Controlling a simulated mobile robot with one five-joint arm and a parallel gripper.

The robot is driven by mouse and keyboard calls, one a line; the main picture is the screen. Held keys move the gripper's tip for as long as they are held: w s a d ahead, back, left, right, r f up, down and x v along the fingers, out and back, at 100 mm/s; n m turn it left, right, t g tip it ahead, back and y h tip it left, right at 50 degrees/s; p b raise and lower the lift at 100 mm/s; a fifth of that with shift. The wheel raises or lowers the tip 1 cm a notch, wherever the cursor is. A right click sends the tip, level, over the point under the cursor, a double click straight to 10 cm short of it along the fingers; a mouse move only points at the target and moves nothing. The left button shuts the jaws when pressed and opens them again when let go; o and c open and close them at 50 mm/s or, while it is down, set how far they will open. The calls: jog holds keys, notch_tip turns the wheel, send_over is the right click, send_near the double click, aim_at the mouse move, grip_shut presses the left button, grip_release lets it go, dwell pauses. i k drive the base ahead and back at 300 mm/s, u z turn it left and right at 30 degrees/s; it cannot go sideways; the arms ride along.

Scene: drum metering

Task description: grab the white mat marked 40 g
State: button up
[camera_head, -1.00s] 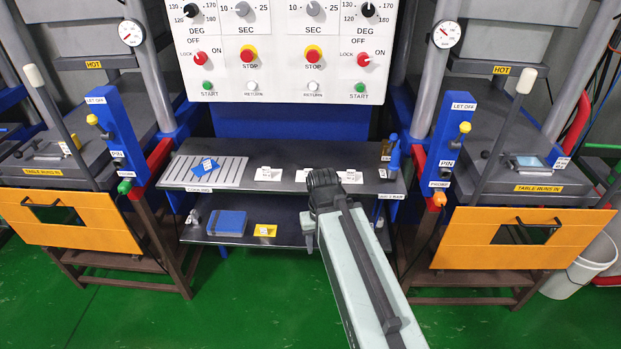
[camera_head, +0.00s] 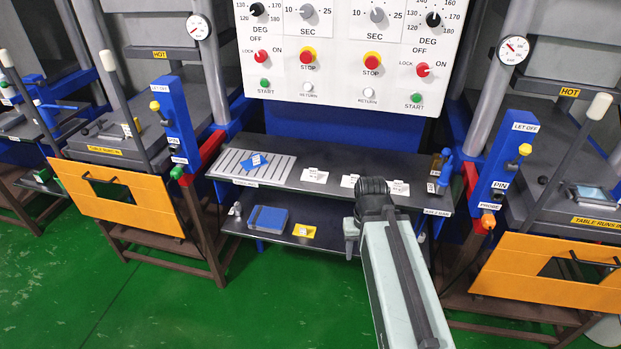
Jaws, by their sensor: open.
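Several small white mats lie in a row on the upper dark shelf: a left one (camera_head: 314,175), a middle one (camera_head: 349,181) and a right one (camera_head: 398,188). Each bears a small tag whose print is too small to read, so I cannot tell which is marked 40 g. My gripper (camera_head: 372,192) is at the shelf's front edge, in front of the middle and right mats and partly covering them. It is open; its fingertips are hard to make out, and I see nothing held.
A slotted grey rack (camera_head: 232,165) with a blue piece (camera_head: 254,162) is at the shelf's left. The lower shelf (camera_head: 338,237) holds a blue block (camera_head: 267,219) and a yellow mat (camera_head: 304,231). Presses with orange guards (camera_head: 125,200) flank the shelves. A control panel (camera_head: 340,50) stands behind.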

aim_at(347, 181)
jog(key=k, duration=0.5)
jog(key=z, duration=0.15)
jog(key=i, duration=0.5)
jog(key=u, duration=1.45)
jog(key=i, duration=0.9)
jog(key=z, duration=0.05)
